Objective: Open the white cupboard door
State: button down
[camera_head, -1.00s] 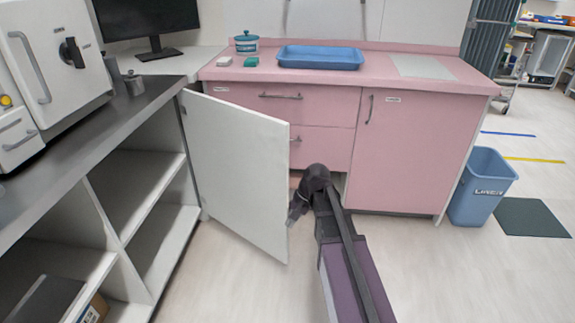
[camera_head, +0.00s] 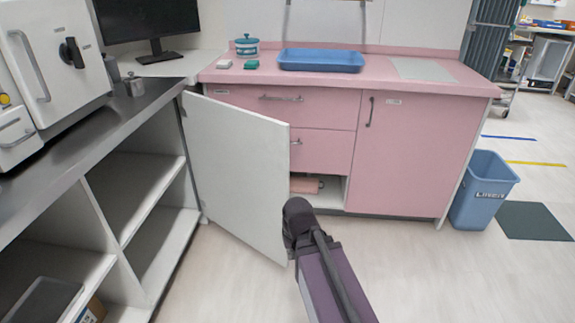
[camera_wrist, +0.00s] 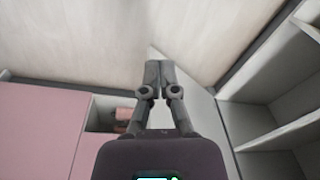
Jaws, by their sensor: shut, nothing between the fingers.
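The white cupboard door (camera_head: 235,165) stands swung well out from the pink cabinet, angled toward the steel counter side. In the head view my wrist is at the door's free edge, and my fingers are hidden, apparently behind the door on its cabinet side. The wrist view shows my gripper (camera_wrist: 158,68) shut and empty, with its fingertips together over the door's outer corner. The door (camera_wrist: 198,100) runs from there toward the lower right. I cannot tell whether the fingers touch it. Part of the opened compartment (camera_head: 330,190) shows, with a pink roll (camera_head: 306,185) inside.
Open white shelves (camera_head: 135,195) under the steel counter (camera_head: 80,130) are left of the door. The pink cabinet (camera_head: 405,155) with drawers stands behind my arm. A blue bin (camera_head: 482,190) is at the right. The floor right of my arm is clear.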

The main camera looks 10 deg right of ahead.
jog(key=w+a+r+m+t+y+b, duration=0.2)
jog(key=w+a+r+m+t+y, duration=0.15)
jog(key=w+a+t, duration=0.45)
jog(key=w+a+r+m+t+b, duration=0.1)
jog(key=w+a+r+m+t, duration=0.1)
jog(key=w+r+m+t, duration=0.4)
jog(key=w+a+r+m+t+b, duration=0.1)
jog(key=w+a+r+m+t, duration=0.25)
jog(key=w+m, duration=0.5)
jog(key=s+d+f+m+g+h+b, duration=0.1)
jog(key=d+m+h, duration=0.3)
jog(key=m+h, duration=0.4)
jog(key=s+d+m+g+h+b, duration=0.1)
jog(key=d+m+g+h, duration=0.3)
jog(key=m, duration=1.4)
jog(key=d+h+b, duration=0.1)
jog(key=h, duration=0.3)
jog(key=shift+d+f+m, duration=0.15)
jog(key=shift+f+m, duration=0.15)
jog(key=shift+f, duration=0.05)
jog(key=shift+d+h, duration=0.1)
jog(key=shift+h, duration=0.15)
